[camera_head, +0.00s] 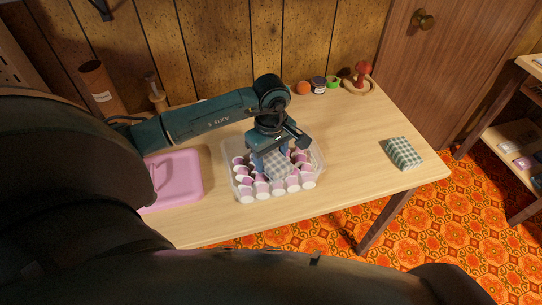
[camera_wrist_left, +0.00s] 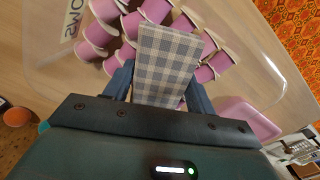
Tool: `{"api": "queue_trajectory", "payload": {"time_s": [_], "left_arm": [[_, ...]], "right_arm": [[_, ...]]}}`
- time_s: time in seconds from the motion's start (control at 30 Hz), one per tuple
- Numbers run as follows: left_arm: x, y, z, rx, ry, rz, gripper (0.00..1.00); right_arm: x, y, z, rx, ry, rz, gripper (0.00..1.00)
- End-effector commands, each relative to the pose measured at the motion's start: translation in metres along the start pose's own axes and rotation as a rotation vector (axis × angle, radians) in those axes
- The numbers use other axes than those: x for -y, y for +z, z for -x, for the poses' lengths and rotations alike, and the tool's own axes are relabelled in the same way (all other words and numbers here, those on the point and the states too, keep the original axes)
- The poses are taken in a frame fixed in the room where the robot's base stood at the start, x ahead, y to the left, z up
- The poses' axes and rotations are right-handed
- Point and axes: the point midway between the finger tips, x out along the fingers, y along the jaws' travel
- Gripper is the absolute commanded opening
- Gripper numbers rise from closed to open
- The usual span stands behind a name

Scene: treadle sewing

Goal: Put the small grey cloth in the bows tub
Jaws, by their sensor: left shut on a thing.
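The small grey cloth (camera_head: 277,167) is a grey and white checked piece. My left gripper (camera_head: 271,160) is shut on it and holds it over the clear tub (camera_head: 229,162). In the left wrist view the cloth (camera_wrist_left: 165,62) stands out between the two blue fingers (camera_wrist_left: 160,85). The tub holds several pink and white spools (camera_head: 262,188). Part of its lettering (camera_wrist_left: 74,17) shows upside down in the left wrist view and looks like the end of "BOWS". I cannot tell whether the cloth touches the spools. My right gripper is not in view.
A pink lid-like item (camera_head: 180,180) lies left of the tub. A green checked cloth (camera_head: 404,153) lies at the table's right end. Small jars (camera_head: 319,85) and a red-topped wooden piece (camera_head: 361,73) stand at the back.

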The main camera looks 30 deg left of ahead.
Motion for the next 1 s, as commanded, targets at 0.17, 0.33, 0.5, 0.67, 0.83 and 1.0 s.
{"api": "queue_trajectory", "payload": {"time_s": [0.17,0.33,0.5,0.67,0.83,1.0], "left_arm": [[0.0,0.0,-0.006,-0.001,0.001,0.0,0.34],[0.0,0.0,-0.008,-0.001,0.001,0.0,0.34],[0.0,0.0,-0.009,0.0,0.0,-0.001,0.64],[0.0,0.0,-0.009,0.0,0.0,-0.001,0.77],[0.0,0.0,-0.008,0.0,0.0,-0.001,0.78],[0.0,0.0,-0.003,0.0,0.001,0.0,0.78]], "right_arm": [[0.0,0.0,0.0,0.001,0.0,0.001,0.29],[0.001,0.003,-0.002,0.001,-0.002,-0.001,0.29],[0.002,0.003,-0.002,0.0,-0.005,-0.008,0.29],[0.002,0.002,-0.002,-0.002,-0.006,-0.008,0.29],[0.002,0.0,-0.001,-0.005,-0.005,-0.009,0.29],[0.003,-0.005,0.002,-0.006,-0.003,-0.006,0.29]]}}
